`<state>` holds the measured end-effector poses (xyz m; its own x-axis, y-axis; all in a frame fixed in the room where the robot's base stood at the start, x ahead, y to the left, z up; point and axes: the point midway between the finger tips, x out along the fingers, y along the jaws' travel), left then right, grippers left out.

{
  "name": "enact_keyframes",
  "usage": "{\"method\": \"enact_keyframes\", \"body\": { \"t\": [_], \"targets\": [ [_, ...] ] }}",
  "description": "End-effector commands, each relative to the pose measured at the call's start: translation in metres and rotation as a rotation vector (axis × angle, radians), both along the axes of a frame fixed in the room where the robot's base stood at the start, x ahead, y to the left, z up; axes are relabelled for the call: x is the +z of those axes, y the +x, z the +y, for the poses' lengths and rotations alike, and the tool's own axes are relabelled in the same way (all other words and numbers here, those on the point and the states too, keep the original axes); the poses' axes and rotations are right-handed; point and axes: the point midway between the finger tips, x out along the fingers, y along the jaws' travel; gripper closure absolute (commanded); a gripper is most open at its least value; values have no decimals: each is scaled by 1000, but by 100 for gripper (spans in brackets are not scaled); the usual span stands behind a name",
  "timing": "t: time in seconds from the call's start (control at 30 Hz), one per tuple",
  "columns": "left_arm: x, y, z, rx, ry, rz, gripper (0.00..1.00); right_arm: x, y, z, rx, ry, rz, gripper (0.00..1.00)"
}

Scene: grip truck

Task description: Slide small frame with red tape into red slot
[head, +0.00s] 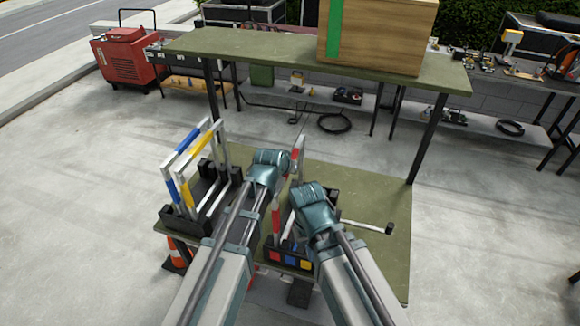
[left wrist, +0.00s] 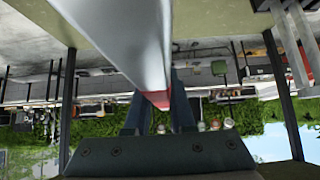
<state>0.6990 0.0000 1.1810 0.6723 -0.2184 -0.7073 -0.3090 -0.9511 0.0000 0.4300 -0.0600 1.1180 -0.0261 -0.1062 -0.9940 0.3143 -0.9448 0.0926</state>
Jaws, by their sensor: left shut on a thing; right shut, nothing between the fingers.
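The small frame with red tape (head: 301,146) is a light metal frame, mostly hidden behind my arms. My left gripper (head: 286,166) is shut on it. The rack with red, blue and yellow slots (head: 290,260) stands on the low green table, partly behind my arms. A pale post with red low down (head: 277,225) stands at its red side; whether it is seated is unclear. My right gripper (head: 308,192) is shut and empty, above the rack.
A black rack (head: 208,198) to the left holds frames with blue and yellow tape. A rod (head: 365,226) lies on the table's right side. A higher green table (head: 270,48) with a wooden box (head: 385,38) stands behind. Bare green surface (head: 375,200) lies to the right.

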Motion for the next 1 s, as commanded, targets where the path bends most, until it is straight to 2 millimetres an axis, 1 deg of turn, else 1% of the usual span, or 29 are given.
{"method": "enact_keyframes", "body": {
  "t": [0.03, 0.17, 0.2, 0.5, 0.67, 0.87, 1.0],
  "targets": [
    [0, 0, 0, 0, 0, -1, 74, 0, 0, 0, 0, 0, 0, 100],
    [0, 0, 0, 0, 0, -1, 51, 0, 0, 0, 0, 0, 0, 100],
    [0, 0, 0, 0, 0, -1, 43, 0, 0, 0, 0, 0, 0, 100],
    [0, 0, 0, 0, 0, 1, 43, 0, 0, 0, 0, 0, 0, 100],
    [5, -4, 1, 0, 0, 0, 43, 5, 0, 0, 0, 0, 0, 100],
    [22, -19, 6, 0, 0, 0, 43, 22, 0, 0, 1, 0, 1, 100],
    [41, -36, 11, 1, -1, 0, 43, 41, 0, 0, 3, 0, 1, 100]
  ]
}}
